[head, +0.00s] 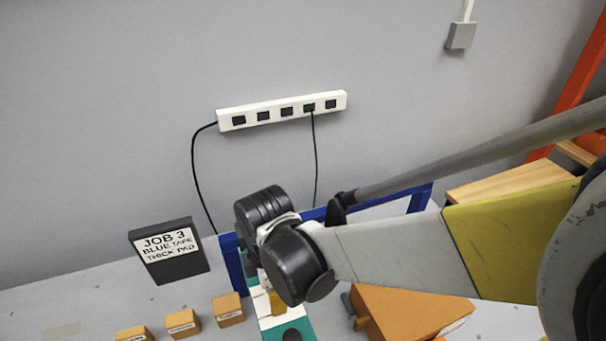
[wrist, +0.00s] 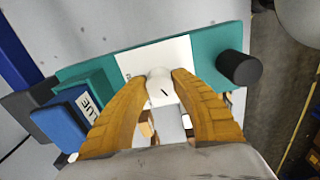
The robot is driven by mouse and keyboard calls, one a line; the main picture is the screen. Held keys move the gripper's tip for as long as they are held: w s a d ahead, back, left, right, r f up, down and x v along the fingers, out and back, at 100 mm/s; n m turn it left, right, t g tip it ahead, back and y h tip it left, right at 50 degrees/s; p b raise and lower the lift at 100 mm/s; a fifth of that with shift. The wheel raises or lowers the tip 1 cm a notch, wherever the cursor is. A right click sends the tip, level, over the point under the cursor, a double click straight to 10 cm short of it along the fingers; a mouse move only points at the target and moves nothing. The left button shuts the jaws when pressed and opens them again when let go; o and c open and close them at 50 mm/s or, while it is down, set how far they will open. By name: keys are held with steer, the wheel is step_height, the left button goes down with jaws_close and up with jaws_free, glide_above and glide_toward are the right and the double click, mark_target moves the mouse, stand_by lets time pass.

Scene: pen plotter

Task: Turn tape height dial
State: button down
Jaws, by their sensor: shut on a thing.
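The dial is a small white knob (wrist: 160,88) with a short black mark, on a white plate (wrist: 185,52) set in a teal panel (wrist: 232,38). My gripper (wrist: 161,76) has its two orange-brown fingers on either side of the knob, shut on it. In the head view, part of my gripper (head: 277,302) shows below my dark wrist, over the teal and white panel (head: 270,323). The dial itself is hidden there by my arm.
A black round knob (wrist: 239,68) stands on the panel right of the dial. A blue block (wrist: 66,122) with a partly covered label is at left. A "JOB 3 BLUE TAPE THICK PAD" sign (head: 168,250) and small orange boxes (head: 183,323) stand left of my gripper.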

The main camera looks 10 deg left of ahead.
steer(key=c, duration=1)
jaws_free()
steer(key=shift+a, duration=0.1)
steer(key=shift+r, duration=0.1)
step_height(320, 180, up, 12)
steer(key=shift+f, duration=0.1)
